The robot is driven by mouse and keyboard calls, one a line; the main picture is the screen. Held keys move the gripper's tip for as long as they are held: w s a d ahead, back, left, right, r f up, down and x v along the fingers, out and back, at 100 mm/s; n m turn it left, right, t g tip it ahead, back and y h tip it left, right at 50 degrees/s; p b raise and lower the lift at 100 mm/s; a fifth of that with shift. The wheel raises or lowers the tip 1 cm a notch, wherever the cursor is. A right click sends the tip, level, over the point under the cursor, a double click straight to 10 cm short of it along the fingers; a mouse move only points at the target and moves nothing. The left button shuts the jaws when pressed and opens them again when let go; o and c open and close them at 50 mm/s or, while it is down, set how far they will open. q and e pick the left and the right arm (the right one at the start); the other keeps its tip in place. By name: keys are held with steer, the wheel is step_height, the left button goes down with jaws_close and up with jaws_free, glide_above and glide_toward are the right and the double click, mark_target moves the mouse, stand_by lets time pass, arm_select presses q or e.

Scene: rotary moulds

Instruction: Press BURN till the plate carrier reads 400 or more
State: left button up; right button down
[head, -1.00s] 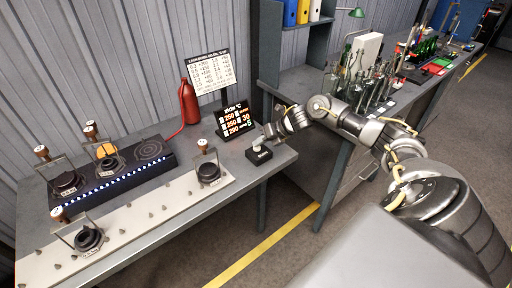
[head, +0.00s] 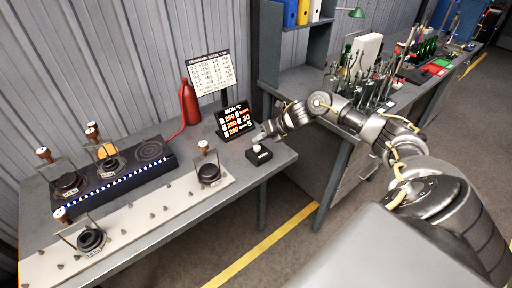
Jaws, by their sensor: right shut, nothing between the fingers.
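A black button box (head: 258,156) with a pale round button on top stands at the right end of the table. My right gripper (head: 264,134) is shut and empty, just above and behind the button, apparently apart from it. A black display (head: 234,121) headed IRON °C shows three orange readings that look like 250, with 30 and a green 5 beside them. Dark round moulds with wooden-knobbed handles stand on the left: one (head: 68,184) and another (head: 110,162) on the black heater, one (head: 91,240) and another (head: 209,174) on the pale strip. My left gripper is out of view.
The black heater (head: 125,180) has a row of lights and a bare ring at its right end. A white chart (head: 211,73) stands behind the display, beside a red bottle (head: 189,101). Bottles crowd the bench at right. The table (head: 276,160) is clear around the button box.

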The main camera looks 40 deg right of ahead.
mark_target(260, 147)
steer(key=shift+r+p, duration=1.3)
steer(key=shift+r, duration=1.05)
